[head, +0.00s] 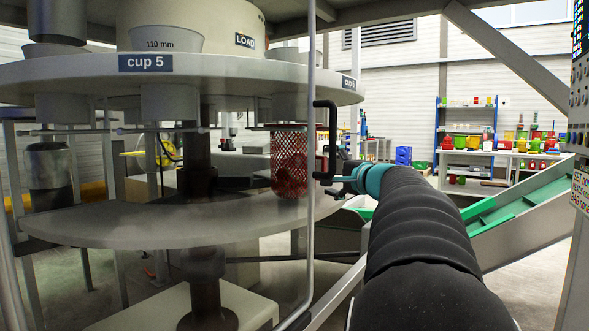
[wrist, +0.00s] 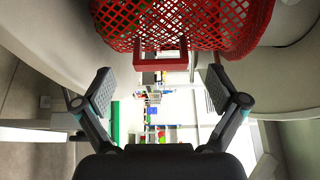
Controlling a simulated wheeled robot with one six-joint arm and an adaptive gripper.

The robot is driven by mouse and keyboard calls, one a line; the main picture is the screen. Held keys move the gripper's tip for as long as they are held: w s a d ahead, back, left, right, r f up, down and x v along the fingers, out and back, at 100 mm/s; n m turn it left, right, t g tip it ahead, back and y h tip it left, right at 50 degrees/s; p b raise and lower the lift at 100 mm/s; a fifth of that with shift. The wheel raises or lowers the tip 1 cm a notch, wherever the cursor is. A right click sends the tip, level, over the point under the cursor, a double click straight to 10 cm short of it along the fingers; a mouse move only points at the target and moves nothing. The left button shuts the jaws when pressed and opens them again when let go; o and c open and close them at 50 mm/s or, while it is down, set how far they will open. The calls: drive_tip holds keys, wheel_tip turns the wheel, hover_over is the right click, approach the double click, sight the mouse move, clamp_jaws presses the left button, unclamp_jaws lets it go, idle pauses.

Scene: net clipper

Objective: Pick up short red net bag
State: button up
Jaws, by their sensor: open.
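The red net bag (head: 289,162) hangs under the round upper plate, near its right side, in the head view. It looks full, but its contents are not clear. In the wrist view the red mesh (wrist: 190,22) fills the top of the picture, with a red rectangular piece (wrist: 160,56) at its lower edge. My gripper (wrist: 160,88) is open and empty, its two fingers wide apart to either side below this piece. In the head view my gripper (head: 332,180) is just right of the bag, partly hidden by its own arm.
The upper plate (head: 190,70) holds several cups and carries the label "cup 5". A lower round plate (head: 170,222) lies beneath. A thin upright grey bar (head: 311,60) stands close to my gripper. A sloping conveyor (head: 525,215) and shelves (head: 467,125) are at the right.

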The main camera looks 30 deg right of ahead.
sight(324, 169)
drive_tip(key=w, duration=0.3)
drive_tip(key=w+p, duration=0.1)
drive_tip(key=shift+w+d, duration=0.25)
drive_tip(key=shift+w, duration=0.1)
drive_tip(key=shift+r, duration=0.1)
drive_tip(key=c, duration=1.2)
